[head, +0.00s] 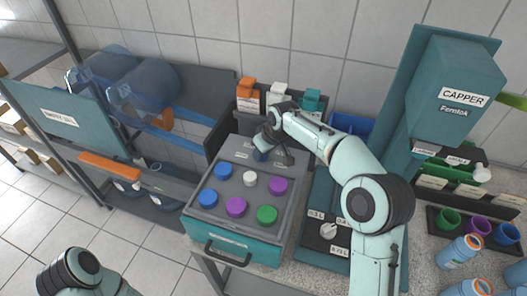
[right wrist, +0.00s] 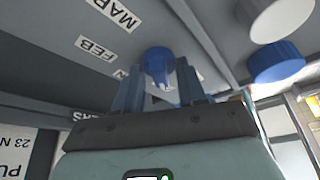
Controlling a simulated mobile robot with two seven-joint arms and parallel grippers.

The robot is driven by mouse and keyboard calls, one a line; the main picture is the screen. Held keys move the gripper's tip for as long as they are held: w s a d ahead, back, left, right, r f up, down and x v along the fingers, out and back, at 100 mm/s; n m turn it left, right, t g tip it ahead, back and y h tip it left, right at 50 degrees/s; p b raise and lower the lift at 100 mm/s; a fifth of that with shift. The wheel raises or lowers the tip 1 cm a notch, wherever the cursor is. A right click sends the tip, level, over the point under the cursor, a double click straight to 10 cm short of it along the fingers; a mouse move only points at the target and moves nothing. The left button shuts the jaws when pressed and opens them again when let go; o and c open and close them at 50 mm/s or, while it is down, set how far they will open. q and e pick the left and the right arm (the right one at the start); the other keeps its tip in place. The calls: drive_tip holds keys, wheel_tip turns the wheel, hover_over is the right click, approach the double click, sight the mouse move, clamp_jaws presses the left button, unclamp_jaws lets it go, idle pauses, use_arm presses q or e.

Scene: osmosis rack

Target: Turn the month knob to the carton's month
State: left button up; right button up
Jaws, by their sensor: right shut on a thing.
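The blue month knob (right wrist: 158,62) sits on a grey panel with printed month labels around it. FEB (right wrist: 96,50) and MAR (right wrist: 118,15) are readable and upside down in the right wrist view. My right gripper (right wrist: 158,85) is shut on the knob, one finger on each side. In the head view the gripper (head: 268,147) reaches down to the back of the grey-topped box and partly hides the knob (head: 260,155). The knob's pointing direction cannot be made out. A white label (right wrist: 15,150) at lower left reads partly "23 N". My left gripper is out of view.
Several coloured caps, such as a green one (head: 267,214), sit on the box top (head: 215,220). Orange (head: 247,95), white (head: 277,96) and teal (head: 311,101) containers stand behind it. The capper (head: 455,80) rises at right; blue bottles (head: 145,85) lie at left.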

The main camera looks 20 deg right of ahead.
drive_tip(key=m+h, duration=0.1)
drive_tip(key=m, duration=0.2)
drive_tip(key=shift+a+m+h, duration=0.15)
drive_tip(key=shift+m+h, duration=0.15)
drive_tip(key=m+h, duration=0.1)
drive_tip(key=m, duration=0.1)
drive_tip(key=shift+a+m, duration=0.1)
drive_tip(key=shift+m, duration=0.3)
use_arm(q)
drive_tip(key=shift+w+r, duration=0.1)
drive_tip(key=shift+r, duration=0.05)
use_arm(e)
drive_tip(key=shift+m+h, duration=1)
drive_tip(key=shift+m, duration=1.6)
drive_tip(key=o, duration=1)
drive_tip(key=shift+o, duration=0.2)
use_arm(q)
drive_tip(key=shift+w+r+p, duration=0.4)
drive_tip(key=shift+p, duration=0.05)
use_arm(e)
drive_tip(key=v, duration=1.3)
drive_tip(key=shift+w+r, duration=0.2)
drive_tip(key=shift+r, duration=0.1)
